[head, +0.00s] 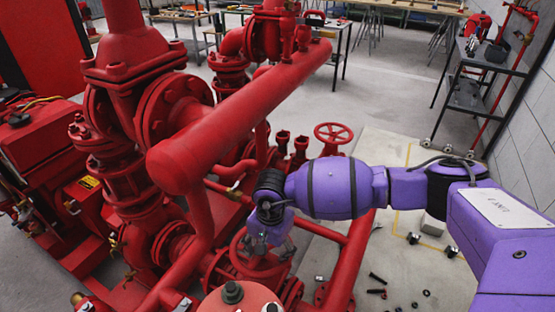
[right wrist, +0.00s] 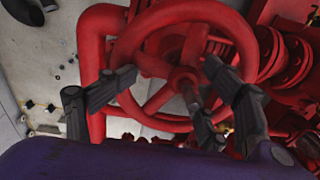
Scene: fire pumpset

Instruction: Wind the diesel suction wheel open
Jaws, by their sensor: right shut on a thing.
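The red handwheel (head: 258,268) sits low among the red pipework in the head view, partly hidden by my right gripper (head: 268,240). In the right wrist view the wheel (right wrist: 195,12) fills the middle, with its rim, spokes, hub and a metal stem end showing. My right gripper (right wrist: 170,78) reaches over the wheel, one dark finger on each side of the hub, and is shut on it. Exact finger contact is hard to make out. My left gripper is not in view.
A thick red pipe (head: 240,112) runs diagonally above and left of the wheel. Another red handwheel (head: 333,132) stands farther back. Loose dark bolts (head: 377,278) lie on the floor at the right. A grey shelf trolley (head: 470,95) stands by the right wall.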

